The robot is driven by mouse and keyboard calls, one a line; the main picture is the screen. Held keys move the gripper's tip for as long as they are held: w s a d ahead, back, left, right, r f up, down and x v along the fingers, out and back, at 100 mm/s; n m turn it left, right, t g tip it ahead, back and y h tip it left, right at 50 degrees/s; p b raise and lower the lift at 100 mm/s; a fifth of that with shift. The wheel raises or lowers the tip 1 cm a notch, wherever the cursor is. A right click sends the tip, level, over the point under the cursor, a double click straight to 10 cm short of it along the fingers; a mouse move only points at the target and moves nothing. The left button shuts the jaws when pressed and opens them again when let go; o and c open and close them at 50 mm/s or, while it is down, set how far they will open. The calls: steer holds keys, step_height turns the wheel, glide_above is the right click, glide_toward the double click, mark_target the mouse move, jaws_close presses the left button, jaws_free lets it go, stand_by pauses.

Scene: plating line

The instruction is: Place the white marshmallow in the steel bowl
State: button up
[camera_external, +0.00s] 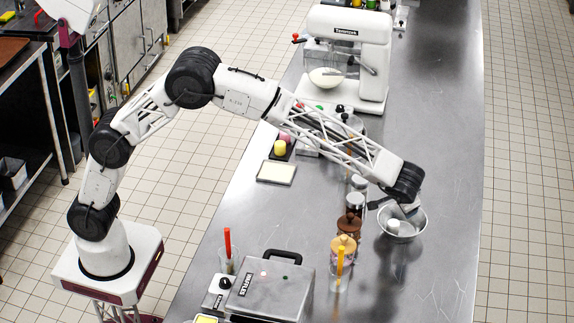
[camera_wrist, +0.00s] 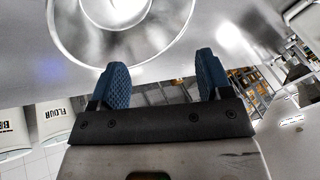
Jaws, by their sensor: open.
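The steel bowl (camera_external: 418,231) stands on the steel counter, near the end of my arm. The white marshmallow (camera_external: 394,226) shows inside the bowl, near its left side. My gripper (camera_external: 410,208) is over the bowl's far right part, and its fingertips are hard to make out there. In the wrist view my gripper (camera_wrist: 160,72) has two blue fingers wide apart with nothing between them. The steel bowl's rim (camera_wrist: 186,20) is just beyond the fingers, cut off by the top edge. A bright pale round area lies in its middle; I cannot tell whether it is the marshmallow.
Jars with brown and pastel contents (camera_external: 348,228) stand close left of the bowl. A waffle maker (camera_external: 270,292) and cups with colored sticks are at the near left. A white stand mixer (camera_external: 350,55) is at the far end. The counter right of the bowl (camera_external: 455,200) is clear.

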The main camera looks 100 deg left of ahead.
steer(key=shift+r, duration=0.3)
stand_by(0.4)
steer(key=shift+s+d+r, duration=0.15)
steer(key=shift+s+r, duration=0.3)
steer(key=s+d+r+m+h, duration=0.1)
steer(key=s+d+r, duration=0.3)
steer(key=s, duration=0.6)
steer(key=s+d+r+m+t+h, duration=0.1)
steer(key=s+d+r+m, duration=0.1)
steer(key=s+r, duration=0.65)
steer(key=s+d+r+m+h, duration=0.1)
steer(key=s+d+r, duration=0.15)
steer(key=s, duration=0.95)
steer(key=s+d+f+m+h, duration=0.1)
steer(key=s+d+f, duration=0.1)
steer(key=s, duration=0.9)
steer(key=s+d+f+m+t+h, duration=0.1)
steer(key=s+d+f, duration=0.1)
steer(key=s, duration=1)
steer(key=s+d+f+m+h, duration=0.1)
steer(key=s+d, duration=0.3)
steer(key=s, duration=0.8)
steer(key=shift+s+d+f+m, duration=0.15)
steer(key=shift+f+m, duration=0.3)
steer(key=shift+m, duration=0.15)
